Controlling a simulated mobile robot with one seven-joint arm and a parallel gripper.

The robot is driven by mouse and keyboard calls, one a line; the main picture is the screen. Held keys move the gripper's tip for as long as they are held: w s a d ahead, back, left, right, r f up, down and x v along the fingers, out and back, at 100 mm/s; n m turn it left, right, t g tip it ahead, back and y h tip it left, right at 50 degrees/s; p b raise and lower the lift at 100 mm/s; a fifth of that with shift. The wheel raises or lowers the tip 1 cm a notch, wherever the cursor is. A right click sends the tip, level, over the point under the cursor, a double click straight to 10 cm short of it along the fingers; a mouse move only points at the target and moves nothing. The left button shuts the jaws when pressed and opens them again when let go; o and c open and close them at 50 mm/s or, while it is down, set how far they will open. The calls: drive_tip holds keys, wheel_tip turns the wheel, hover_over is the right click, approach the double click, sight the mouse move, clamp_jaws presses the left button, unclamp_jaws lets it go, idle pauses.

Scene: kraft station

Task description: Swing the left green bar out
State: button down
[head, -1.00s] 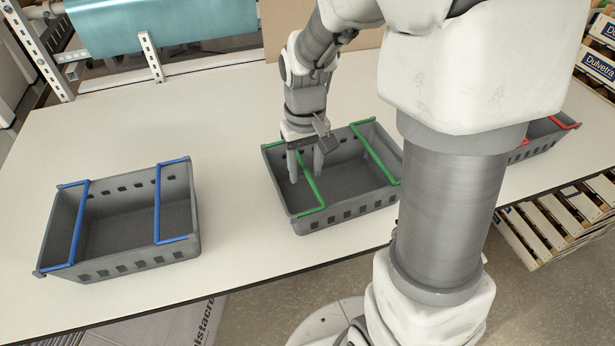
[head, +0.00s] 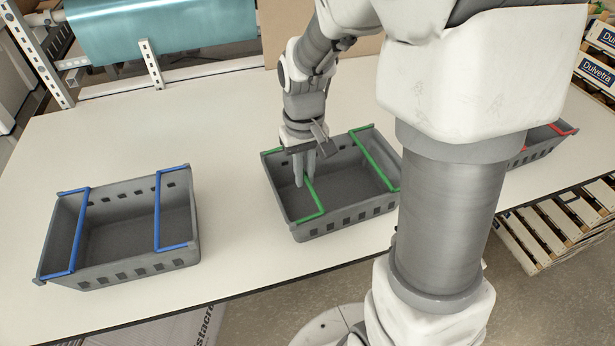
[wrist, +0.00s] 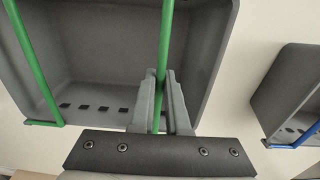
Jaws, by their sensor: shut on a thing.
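The left green bar (head: 314,192) crosses the open top of the middle grey crate (head: 345,227), inward of the crate's left end. The right green bar (head: 375,163) lies across the right part of the same crate and also shows in the wrist view (wrist: 32,60). The crate looks empty.
A grey crate (head: 120,274) with two blue bars stands to the left on the white table (head: 230,250). Another crate with red bars (head: 535,150) stands to the right, partly hidden by my arm. Bare table lies between the blue and green crates.

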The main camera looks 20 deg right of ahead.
drive_tip(key=shift+a+r+p, duration=0.1)
drive_tip(key=shift+r+p, duration=0.2)
drive_tip(key=shift+r, duration=0.35)
drive_tip(key=shift+a+r+p, duration=0.25)
drive_tip(key=shift+r+p, duration=0.3)
drive_tip(key=shift+r, duration=0.05)
drive_tip(key=shift+a+r, duration=0.1)
drive_tip(key=shift+a+r+p, duration=0.4)
drive_tip(key=shift+r+p, duration=0.1)
drive_tip(key=c, duration=1.1)
unclamp_jaws()
drive_tip(key=shift+a, duration=0.1)
